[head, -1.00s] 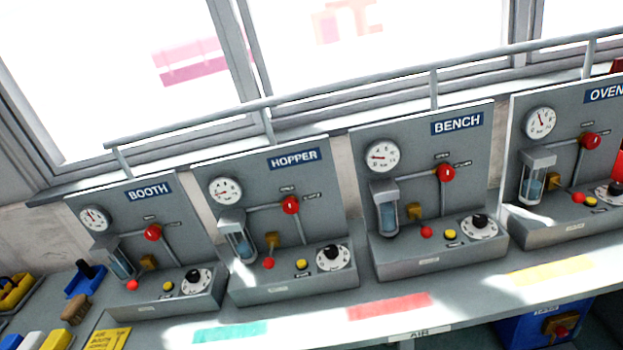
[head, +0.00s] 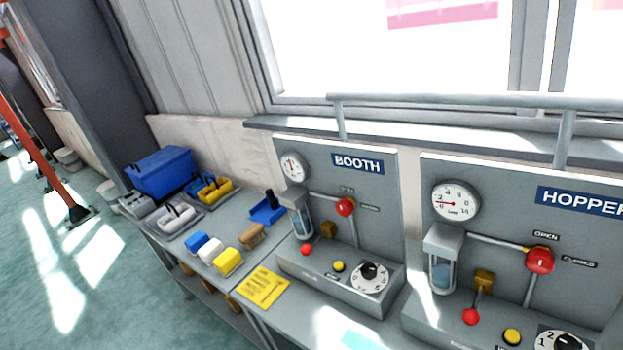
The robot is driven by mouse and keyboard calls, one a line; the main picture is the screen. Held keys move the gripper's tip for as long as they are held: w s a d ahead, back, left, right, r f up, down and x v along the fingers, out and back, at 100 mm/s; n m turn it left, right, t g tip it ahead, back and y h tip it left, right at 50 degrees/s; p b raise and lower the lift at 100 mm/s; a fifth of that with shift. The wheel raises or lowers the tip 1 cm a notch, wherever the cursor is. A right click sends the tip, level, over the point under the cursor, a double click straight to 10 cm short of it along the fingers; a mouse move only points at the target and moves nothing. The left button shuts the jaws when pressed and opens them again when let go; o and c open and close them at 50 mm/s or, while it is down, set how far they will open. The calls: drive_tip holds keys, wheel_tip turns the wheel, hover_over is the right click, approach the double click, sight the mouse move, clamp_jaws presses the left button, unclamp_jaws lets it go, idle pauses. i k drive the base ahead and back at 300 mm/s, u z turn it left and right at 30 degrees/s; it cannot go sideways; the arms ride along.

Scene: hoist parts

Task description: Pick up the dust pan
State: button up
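A blue dust pan (head: 266,211) with a dark upright handle lies on the bench, just left of the BOOTH panel. A brown brush-like block (head: 252,235) lies in front of it, close by. My gripper is not in view, so I cannot see its fingers or whether it holds anything.
The BOOTH panel (head: 338,221) and HOPPER panel (head: 520,245) stand to the right. Blue, white and yellow blocks (head: 211,254), a yellow notice (head: 262,288), trays (head: 173,219) and a blue box (head: 161,172) share the bench. Open green floor (head: 75,270) lies left.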

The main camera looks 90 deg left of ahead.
sight(269, 210)
drive_tip(key=u, duration=0.3)
drive_tip(key=i, duration=0.1)
drive_tip(key=u, duration=2.15)
drive_tip(key=k, duration=0.55)
drive_tip(key=u, duration=0.2)
drive_tip(key=i, duration=0.6)
drive_tip(key=u, duration=1.9)
